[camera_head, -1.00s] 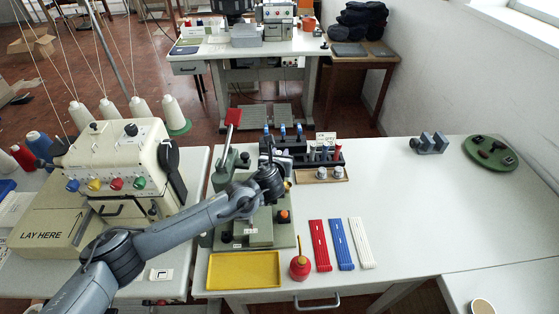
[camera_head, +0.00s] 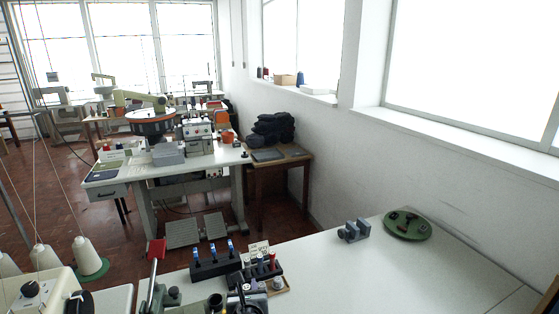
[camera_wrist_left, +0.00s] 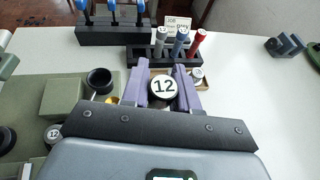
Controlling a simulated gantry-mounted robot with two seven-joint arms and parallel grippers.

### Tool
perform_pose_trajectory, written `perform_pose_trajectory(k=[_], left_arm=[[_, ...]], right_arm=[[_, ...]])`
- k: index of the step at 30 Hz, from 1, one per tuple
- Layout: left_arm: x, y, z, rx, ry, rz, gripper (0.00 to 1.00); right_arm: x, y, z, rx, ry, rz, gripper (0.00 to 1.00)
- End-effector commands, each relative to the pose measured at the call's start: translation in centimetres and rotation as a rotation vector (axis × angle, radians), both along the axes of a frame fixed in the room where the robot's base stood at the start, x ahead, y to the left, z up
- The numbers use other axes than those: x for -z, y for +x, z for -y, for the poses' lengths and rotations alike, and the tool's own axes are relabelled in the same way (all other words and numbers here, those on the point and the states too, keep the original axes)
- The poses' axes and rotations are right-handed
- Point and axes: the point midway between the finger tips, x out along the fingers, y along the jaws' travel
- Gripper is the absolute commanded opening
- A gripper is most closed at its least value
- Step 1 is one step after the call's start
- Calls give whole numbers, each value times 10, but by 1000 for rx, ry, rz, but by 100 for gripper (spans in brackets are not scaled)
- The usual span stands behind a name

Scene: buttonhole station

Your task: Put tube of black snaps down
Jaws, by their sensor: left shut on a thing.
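My left gripper (camera_wrist_left: 163,78) is shut, its two purple fingers on either side of a round, black-sided thing with a white top marked 12, taken as the tube of black snaps (camera_wrist_left: 162,87). It is seen end-on, so its lower part is hidden. A black rack (camera_wrist_left: 138,57) with grey, blue and red tubes stands just beyond the fingers. In the head view, my left gripper (camera_head: 247,297) is at the bottom edge, in front of the same rack (camera_head: 252,274). My right gripper is not in view.
A black block (camera_head: 214,268) with blue-handled tools stands left of the tube rack. A green press (camera_wrist_left: 60,105) is close on the left. A small wooden tray (camera_head: 286,290) with a silver-sided piece sits right of the gripper.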

Motion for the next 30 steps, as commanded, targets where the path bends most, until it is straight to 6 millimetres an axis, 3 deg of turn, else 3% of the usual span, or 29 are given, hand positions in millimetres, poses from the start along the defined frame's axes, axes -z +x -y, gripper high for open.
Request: perform_pose_trajectory(k=[5, 11, 18, 30], left_arm=[[20, -24, 12, 0, 0, 0, 0], [-7, -58, 11, 40, -2, 0, 0], [-56, -85, -30, 82, -3, -1, 0], [-112, -113, -85, 111, -5, -3, 0]], right_arm=[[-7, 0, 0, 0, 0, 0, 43], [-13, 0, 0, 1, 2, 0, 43], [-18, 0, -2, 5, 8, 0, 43], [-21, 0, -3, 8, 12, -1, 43]])
